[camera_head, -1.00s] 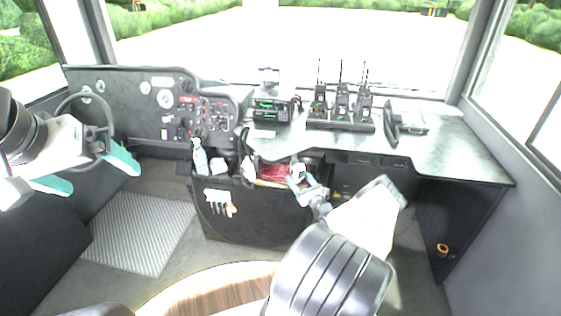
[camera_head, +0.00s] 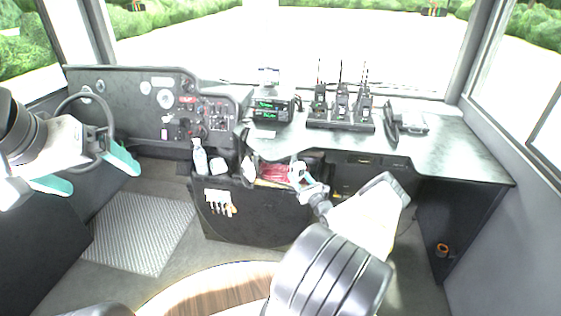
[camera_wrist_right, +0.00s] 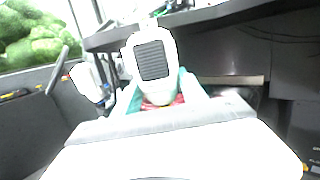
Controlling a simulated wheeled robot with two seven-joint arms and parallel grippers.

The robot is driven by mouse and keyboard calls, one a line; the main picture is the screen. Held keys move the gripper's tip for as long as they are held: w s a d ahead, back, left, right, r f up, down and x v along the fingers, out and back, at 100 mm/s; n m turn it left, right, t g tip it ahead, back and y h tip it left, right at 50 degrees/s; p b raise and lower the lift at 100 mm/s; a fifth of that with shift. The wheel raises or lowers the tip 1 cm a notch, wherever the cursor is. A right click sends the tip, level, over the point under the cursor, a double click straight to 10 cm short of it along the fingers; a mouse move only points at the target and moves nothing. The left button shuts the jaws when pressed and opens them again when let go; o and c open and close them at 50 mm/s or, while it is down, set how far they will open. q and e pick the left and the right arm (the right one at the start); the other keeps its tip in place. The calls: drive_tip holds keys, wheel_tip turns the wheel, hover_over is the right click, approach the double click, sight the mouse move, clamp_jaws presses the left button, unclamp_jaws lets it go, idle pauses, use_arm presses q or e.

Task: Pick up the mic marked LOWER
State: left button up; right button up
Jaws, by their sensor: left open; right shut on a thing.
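My right gripper (camera_head: 299,176) is low in front of the desk edge, by the storage bin. In the right wrist view its teal fingers (camera_wrist_right: 160,98) are shut on a pale mic (camera_wrist_right: 130,62) with a dark slotted grille (camera_wrist_right: 152,60). No marking on this mic is readable, so I cannot tell whether it says LOWER. A second pale object (camera_wrist_right: 88,83) is left of it in the wrist view. My left gripper (camera_head: 92,172) is open and empty by the steering wheel.
A radio unit (camera_head: 271,110) with green displays stands on the desk (camera_head: 450,158). Several handheld radios stand in a charger (camera_head: 340,125); a handset (camera_head: 390,122) lies to their right. The bin (camera_head: 225,210) holds a bottle (camera_head: 199,157) and red items (camera_head: 275,172).

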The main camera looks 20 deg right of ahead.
sight(301, 172)
drive_tip(key=shift+w+r, duration=0.1)
drive_tip(key=shift+r, duration=1.85)
drive_tip(key=shift+s+d+r, duration=0.1)
drive_tip(key=shift+s+d, duration=0.05)
drive_tip(key=shift+s, duration=0.85)
drive_tip(key=shift+s+d+r, duration=0.1)
drive_tip(key=shift+s+d, duration=0.05)
drive_tip(key=shift+s, duration=0.8)
drive_tip(key=shift+s+d+r, duration=0.1)
drive_tip(key=shift+s+d, duration=0.05)
drive_tip(key=shift+s, duration=0.85)
drive_tip(key=shift+s+r, duration=0.1)
drive_tip(key=shift+s, duration=0.5)
